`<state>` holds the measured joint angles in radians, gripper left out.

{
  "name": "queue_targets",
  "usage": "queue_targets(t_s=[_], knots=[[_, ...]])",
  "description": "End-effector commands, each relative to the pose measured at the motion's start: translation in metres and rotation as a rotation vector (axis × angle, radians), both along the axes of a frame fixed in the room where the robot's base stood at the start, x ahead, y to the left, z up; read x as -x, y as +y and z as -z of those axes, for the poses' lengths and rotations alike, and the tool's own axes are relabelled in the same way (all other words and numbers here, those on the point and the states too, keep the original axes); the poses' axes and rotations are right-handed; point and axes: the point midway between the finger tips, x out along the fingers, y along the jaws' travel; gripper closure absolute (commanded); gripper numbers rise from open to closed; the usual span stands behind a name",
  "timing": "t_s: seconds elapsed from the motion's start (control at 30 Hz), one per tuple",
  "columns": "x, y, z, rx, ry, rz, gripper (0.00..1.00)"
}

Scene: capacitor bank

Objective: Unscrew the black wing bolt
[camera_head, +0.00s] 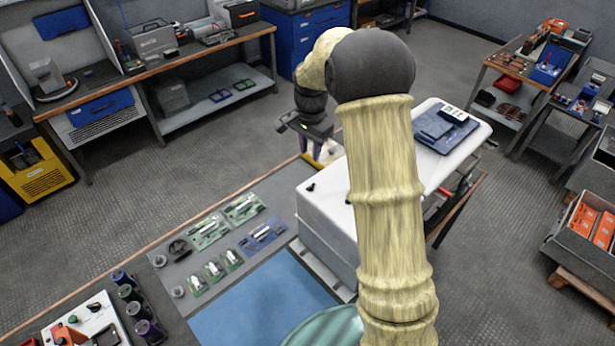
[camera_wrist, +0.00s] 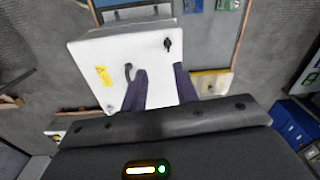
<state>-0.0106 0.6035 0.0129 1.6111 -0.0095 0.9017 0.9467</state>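A white box-shaped cabinet (camera_head: 325,222) stands at the edge of the workbench. A small black wing bolt (camera_head: 311,187) sits on its face near the left edge. In the wrist view the cabinet (camera_wrist: 100,50) shows the bolt (camera_wrist: 167,44) near its upper right and a dark curved handle (camera_wrist: 128,72) to the left. My gripper (camera_wrist: 160,76) is open and empty, its two dark fingers apart and pointing toward the cabinet. The bolt appears beyond the fingertips, apart from them. In the head view my gripper (camera_head: 318,150) is partly hidden and sits past the cabinet's far edge.
A yellow warning label (camera_wrist: 103,76) is on the cabinet. A blue device (camera_head: 440,132) lies on the white surface behind my arm. The bench mat (camera_head: 262,300) and several green-backed parts (camera_head: 215,268) lie left of the cabinet. Open floor (camera_head: 200,155) lies beyond the bench.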

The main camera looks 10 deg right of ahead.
Motion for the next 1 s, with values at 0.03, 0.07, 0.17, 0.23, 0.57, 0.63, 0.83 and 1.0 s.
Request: queue_targets(t_s=[0.03,0.07,0.17,0.23,0.57,0.63,0.83,1.0], knots=[[-0.011,0.001,-0.005,-0.001,0.010,0.043,0.70],[-0.015,0.001,-0.005,-0.001,0.014,0.067,0.70],[-0.024,0.002,-0.004,-0.002,0.024,0.117,0.70],[-0.026,0.002,-0.004,-0.001,0.027,0.130,0.70],[-0.025,0.000,-0.002,-0.001,0.026,0.131,0.70],[-0.025,0.001,0.002,-0.001,0.028,0.130,0.70],[-0.024,0.002,0.025,-0.001,0.031,0.127,0.70],[-0.024,0.001,0.054,-0.001,0.031,0.128,0.70]])
